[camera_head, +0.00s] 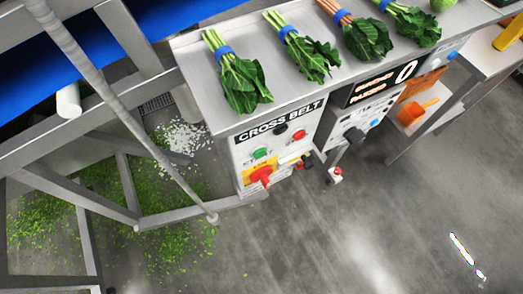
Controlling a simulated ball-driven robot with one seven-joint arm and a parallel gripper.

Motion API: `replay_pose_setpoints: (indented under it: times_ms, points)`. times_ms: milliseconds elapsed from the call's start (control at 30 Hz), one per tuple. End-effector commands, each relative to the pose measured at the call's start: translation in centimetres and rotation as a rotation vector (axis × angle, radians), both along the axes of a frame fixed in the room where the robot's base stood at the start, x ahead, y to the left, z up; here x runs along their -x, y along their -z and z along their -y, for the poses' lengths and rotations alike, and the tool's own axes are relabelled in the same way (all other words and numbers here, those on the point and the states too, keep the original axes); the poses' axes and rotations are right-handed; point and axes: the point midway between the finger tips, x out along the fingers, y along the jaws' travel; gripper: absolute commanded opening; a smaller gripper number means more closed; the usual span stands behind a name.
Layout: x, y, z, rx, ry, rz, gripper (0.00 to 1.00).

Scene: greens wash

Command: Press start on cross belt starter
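The cross belt starter (245,148) is a pale control box under the steel counter, with a black "CROSS BELT" sign on top. On its face I see a green button (261,153), a black round knob (281,129) and a small red button (299,134). Lower down is a red rotary handle (262,174) on a yellow plate. A small pale bar lies to the right of the green button; I cannot tell what it is. The green button is uncovered. My gripper is not in view.
Bunches of greens (240,85) lie on the steel counter (195,50). A display box (385,85) showing 0 stands to the right. A grey pole (130,120) crosses the left, near steel framing and a blue belt (60,55). Green scraps litter the floor; open floor lies at right.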

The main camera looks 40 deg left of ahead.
Motion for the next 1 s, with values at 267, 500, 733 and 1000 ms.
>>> replay_pose_setpoints:
  times_ms: [267,500,733,1000]
  points:
    - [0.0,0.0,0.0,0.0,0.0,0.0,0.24]
    - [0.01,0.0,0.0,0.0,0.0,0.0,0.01]
    - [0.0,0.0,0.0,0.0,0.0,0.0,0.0]
    - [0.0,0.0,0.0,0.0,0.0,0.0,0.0]
